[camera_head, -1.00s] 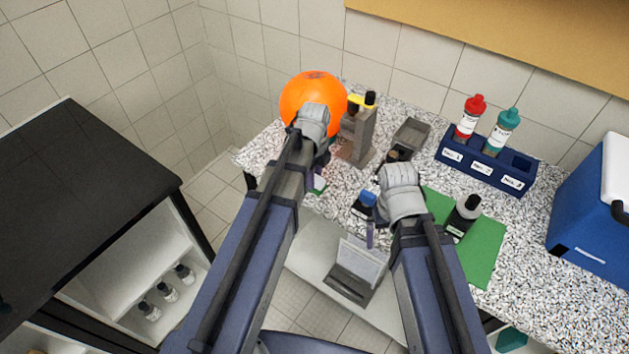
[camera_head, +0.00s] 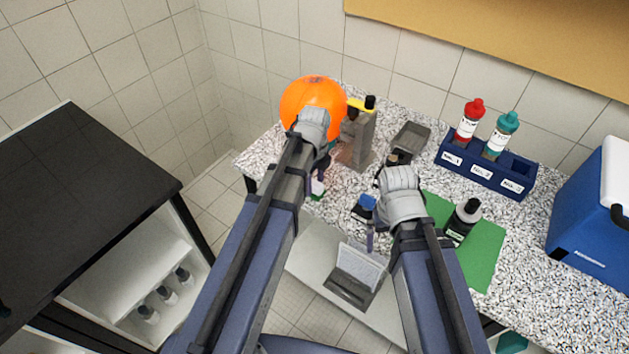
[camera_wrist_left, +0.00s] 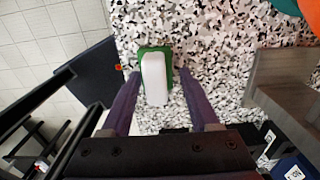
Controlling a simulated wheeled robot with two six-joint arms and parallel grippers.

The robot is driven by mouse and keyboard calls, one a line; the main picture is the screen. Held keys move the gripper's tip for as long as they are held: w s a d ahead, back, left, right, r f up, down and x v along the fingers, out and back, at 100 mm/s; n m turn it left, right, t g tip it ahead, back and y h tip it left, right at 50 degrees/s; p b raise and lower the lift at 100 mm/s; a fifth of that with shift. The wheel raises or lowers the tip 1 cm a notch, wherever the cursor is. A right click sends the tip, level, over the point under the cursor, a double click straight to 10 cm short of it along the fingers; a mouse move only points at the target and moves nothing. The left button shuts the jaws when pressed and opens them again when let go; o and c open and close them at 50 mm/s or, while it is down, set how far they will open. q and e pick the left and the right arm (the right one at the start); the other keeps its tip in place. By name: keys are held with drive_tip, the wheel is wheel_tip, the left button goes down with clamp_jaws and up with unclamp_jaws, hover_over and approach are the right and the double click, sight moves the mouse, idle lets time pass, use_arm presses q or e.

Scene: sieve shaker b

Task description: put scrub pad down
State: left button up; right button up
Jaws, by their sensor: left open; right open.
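The scrub pad is green with a white top (camera_wrist_left: 154,78). In the left wrist view it lies on the speckled counter near its edge, between the fingers of my left gripper (camera_wrist_left: 160,103) with a gap on each side. In the head view a small part of the pad (camera_head: 318,188) shows below my left gripper (camera_head: 322,172), which is open and hides most of it. My right gripper (camera_head: 374,210) is open over the counter, around or close beside a blue-capped container (camera_head: 364,207); I cannot tell whether they touch.
An orange ball (camera_head: 312,98) and a grey-brown block (camera_head: 357,140) stand behind my left gripper. A black-capped bottle (camera_head: 461,221) stands on a green mat (camera_head: 484,255). A blue rack (camera_head: 484,174) holds red- and teal-capped bottles. A blue cooler (camera_head: 590,215) is at right.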

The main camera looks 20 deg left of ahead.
sight(315, 181)
use_arm(q)
wheel_tip(315, 181, up, 12)
drive_tip(key=p, duration=1.2)
drive_tip(key=s+d+n+y, duration=0.1)
drive_tip(key=s+d+n, duration=0.9)
drive_tip(key=s+n, duration=0.4)
drive_tip(key=shift+d+n, duration=0.25)
drive_tip(key=shift+n, duration=1.95)
drive_tip(key=shift+s+b, duration=0.1)
drive_tip(key=shift+b, duration=0.2)
